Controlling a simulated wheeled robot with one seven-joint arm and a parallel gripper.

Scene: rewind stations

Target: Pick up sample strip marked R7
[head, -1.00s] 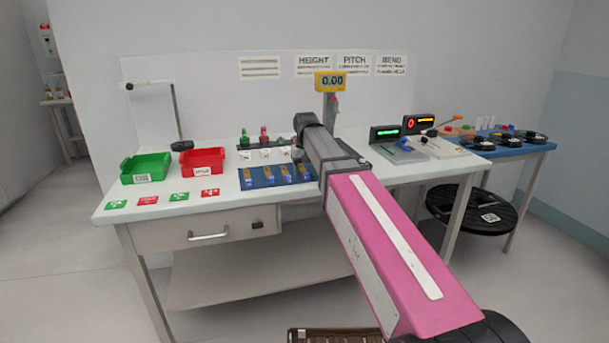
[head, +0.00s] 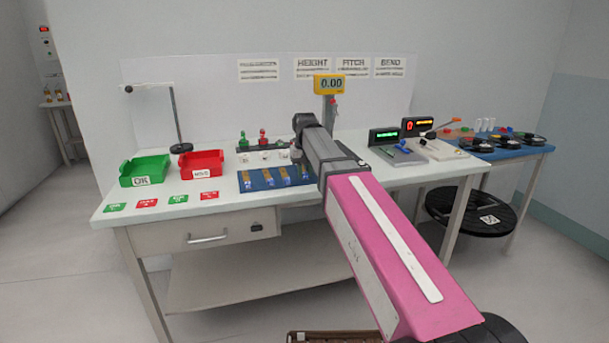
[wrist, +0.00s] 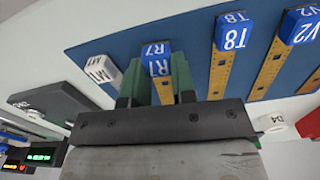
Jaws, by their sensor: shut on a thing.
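The sample strip marked R7 (wrist: 156,57) has a blue labelled end and a yellowish body, and shows in the wrist view. My gripper (wrist: 157,82) is shut on it, with a green finger on each side. The strip lies over or on the blue mat (wrist: 105,48); I cannot tell whether it touches it. Strips marked T8 (wrist: 233,32) and V2 (wrist: 298,28) lie to its right. In the head view my arm reaches over the bench and hides the right end of the mat and the R7 strip.
White blocks marked M1 (wrist: 101,70) and D4 (wrist: 278,121) are near my gripper in the wrist view. A green bin (head: 146,171) and a red bin (head: 201,164) stand on the bench's left. A yellow gauge (head: 329,84) stands behind my arm.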

